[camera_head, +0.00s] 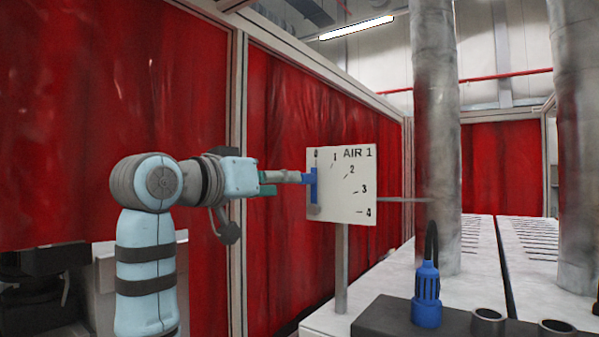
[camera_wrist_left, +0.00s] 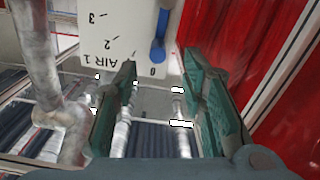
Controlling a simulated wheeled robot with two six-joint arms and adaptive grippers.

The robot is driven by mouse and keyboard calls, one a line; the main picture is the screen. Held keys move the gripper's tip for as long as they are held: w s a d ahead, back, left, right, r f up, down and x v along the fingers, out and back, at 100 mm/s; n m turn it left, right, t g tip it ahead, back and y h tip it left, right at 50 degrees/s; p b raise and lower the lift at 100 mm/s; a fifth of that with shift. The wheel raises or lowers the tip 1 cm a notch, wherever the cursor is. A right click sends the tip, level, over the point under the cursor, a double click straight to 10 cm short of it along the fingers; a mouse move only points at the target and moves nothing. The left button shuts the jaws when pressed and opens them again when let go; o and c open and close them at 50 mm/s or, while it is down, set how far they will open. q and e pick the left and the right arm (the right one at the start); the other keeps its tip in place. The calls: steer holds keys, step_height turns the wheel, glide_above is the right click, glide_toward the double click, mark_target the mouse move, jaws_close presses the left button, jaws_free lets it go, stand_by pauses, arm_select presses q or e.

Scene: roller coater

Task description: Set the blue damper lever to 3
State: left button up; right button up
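The blue damper lever (camera_head: 313,186) stands upright on the white AIR 1 plate (camera_head: 344,205), pointing to the 0 mark. The plate's marks run clockwise from 0 at the top left to 4 at the lower right. My left gripper (camera_head: 298,178) reaches in from the left, its tip at the lever's left side. In the left wrist view, its two green fingers (camera_wrist_left: 159,66) are spread apart, with the blue lever (camera_wrist_left: 158,51) ahead near the gap between the tips. I cannot tell whether they touch it. My right gripper is not in view.
A grey post (camera_head: 341,268) holds the plate up, and a thin rod runs right to a large metal duct (camera_head: 436,140). A blue cable plug (camera_head: 427,296) stands on a dark block at the lower right. Red curtains (camera_head: 310,110) hang behind the arm.

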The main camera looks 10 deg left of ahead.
arm_select(q)
steer(key=p+x, duration=0.1)
steer(key=x, duration=0.3)
steer(key=p+x, duration=0.1)
steer(key=x, duration=0.2)
steer(key=shift+s+d+r+p, duration=0.1)
steer(key=shift+d+r+p, duration=0.05)
steer(key=shift+r+p, duration=0.15)
steer(key=shift+f, duration=0.2)
jaws_close()
